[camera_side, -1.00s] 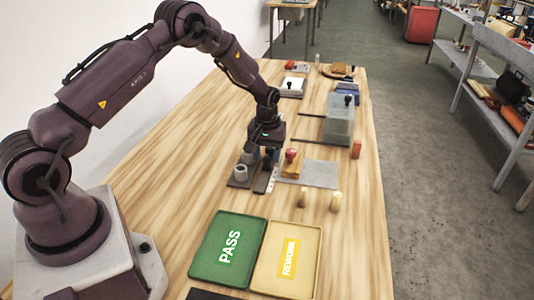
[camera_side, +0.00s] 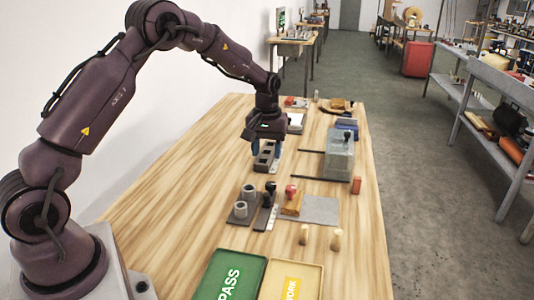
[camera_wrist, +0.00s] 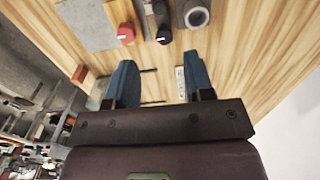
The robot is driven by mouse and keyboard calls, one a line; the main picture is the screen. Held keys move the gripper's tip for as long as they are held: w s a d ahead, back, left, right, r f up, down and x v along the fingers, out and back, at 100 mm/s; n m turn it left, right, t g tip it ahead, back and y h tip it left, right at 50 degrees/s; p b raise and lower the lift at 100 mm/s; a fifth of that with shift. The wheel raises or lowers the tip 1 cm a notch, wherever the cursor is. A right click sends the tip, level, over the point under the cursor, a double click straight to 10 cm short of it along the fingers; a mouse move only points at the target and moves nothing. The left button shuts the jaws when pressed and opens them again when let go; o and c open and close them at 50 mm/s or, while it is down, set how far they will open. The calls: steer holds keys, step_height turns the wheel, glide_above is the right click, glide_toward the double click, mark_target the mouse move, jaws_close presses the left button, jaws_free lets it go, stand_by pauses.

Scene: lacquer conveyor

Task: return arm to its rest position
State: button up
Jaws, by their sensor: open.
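My gripper (camera_side: 266,150) is open, with its two blue fingers apart and nothing visibly held between them. A dark grey block (camera_side: 266,162) shows behind or below the fingers; I cannot tell the gap.
Green PASS (camera_side: 229,278) and yellow REWORK (camera_side: 292,280) trays are in front. A grey box (camera_side: 340,155) stands at right. Two wooden pegs (camera_side: 336,239) stand nearby. The table's left strip is clear.

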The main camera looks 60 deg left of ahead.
steer(key=s+d+r+m+t, duration=0.2)
steer(key=s+d+r, duration=0.3)
steer(key=s, duration=0.4)
steer(key=s+d+r+m+t, duration=0.1)
steer(key=s+d+r+m, duration=0.3)
steer(key=s+r, duration=0.3)
steer(key=s+d+r+m+t, duration=0.2)
steer(key=s+d+r, duration=0.4)
steer(key=s, duration=0.5)
steer(key=shift+r+m+t, duration=0.2)
steer(key=shift+m+t, duration=0.1)
steer(key=shift+m, duration=0.2)
stand_by(1.6)
